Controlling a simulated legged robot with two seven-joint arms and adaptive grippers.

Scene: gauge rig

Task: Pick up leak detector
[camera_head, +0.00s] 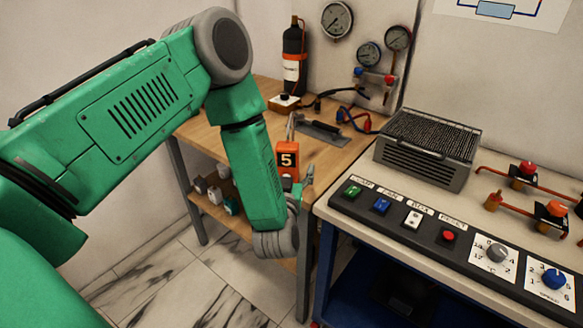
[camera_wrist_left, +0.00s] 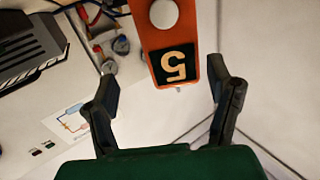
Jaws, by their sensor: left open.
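The likely leak detector (camera_head: 288,157) is an orange body with a dark display reading "5". In the head view it shows near the front edge of the wooden bench, its lower part partly hidden by my left arm. In the left wrist view the orange detector (camera_wrist_left: 202,38) shows upside down, with a pale round button, between the two dark fingers. My left gripper (camera_head: 299,186) is open, with its fingers either side of the detector in the wrist view and no contact visible. My right gripper is out of view.
The wooden bench (camera_head: 262,92) holds a flat grey tool (camera_head: 322,132), a black bottle (camera_head: 294,58) and hoses. Gauges (camera_head: 337,20) hang behind. To the right, a control console (camera_head: 405,222) carries buttons, knobs and a grey vented box (camera_head: 427,148). Tiled floor lies below.

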